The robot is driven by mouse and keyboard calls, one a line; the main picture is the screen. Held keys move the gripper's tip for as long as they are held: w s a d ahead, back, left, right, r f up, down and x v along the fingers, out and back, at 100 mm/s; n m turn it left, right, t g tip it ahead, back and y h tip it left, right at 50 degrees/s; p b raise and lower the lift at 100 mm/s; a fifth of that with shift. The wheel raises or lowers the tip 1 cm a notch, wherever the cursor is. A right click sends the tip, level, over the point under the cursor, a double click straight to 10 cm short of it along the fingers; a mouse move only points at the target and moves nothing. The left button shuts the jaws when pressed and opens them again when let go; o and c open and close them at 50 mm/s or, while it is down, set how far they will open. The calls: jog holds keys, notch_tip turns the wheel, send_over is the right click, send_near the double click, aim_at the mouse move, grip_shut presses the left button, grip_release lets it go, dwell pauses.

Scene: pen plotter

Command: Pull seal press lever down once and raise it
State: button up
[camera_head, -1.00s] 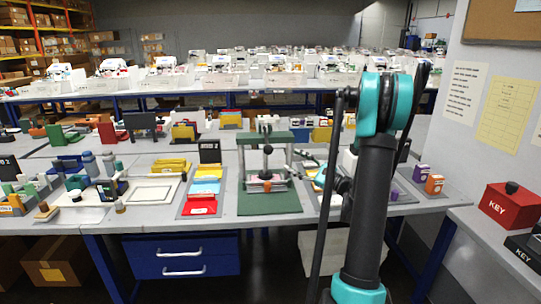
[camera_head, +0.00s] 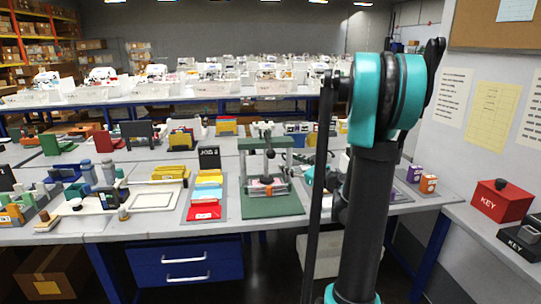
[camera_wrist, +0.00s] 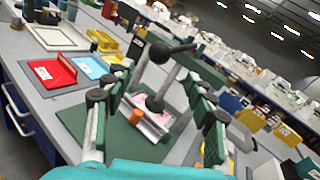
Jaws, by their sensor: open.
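The seal press (camera_head: 243,165) stands on a green base plate (camera_head: 273,206) on the front table, with a green top beam and grey posts. It also shows in the wrist view (camera_wrist: 206,68). A black ball knob (camera_wrist: 158,51) on a dark rod, which looks like the lever's end, sticks out at the press's top; the lever looks raised. An orange piece (camera_wrist: 135,117) sits low in the press. My gripper (camera_wrist: 160,85) is open, its fingers spread to either side of the press in the picture. The knob appears beyond the fingertips, apart from them. In the head view my arm hides most of the gripper.
Red, blue and yellow trays (camera_head: 204,211) stand left of the press. A black sign (camera_head: 209,157) stands behind them. Purple and orange boxes (camera_head: 427,184) are at the right. A red KEY box (camera_head: 500,200) sits on the right side table.

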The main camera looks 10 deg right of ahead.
aim_at(274, 156)
jog(key=x, duration=1.2)
jog(key=shift+d, duration=0.1)
jog(key=shift+c, duration=0.5)
jog(key=shift+s, duration=0.1)
grip_shut()
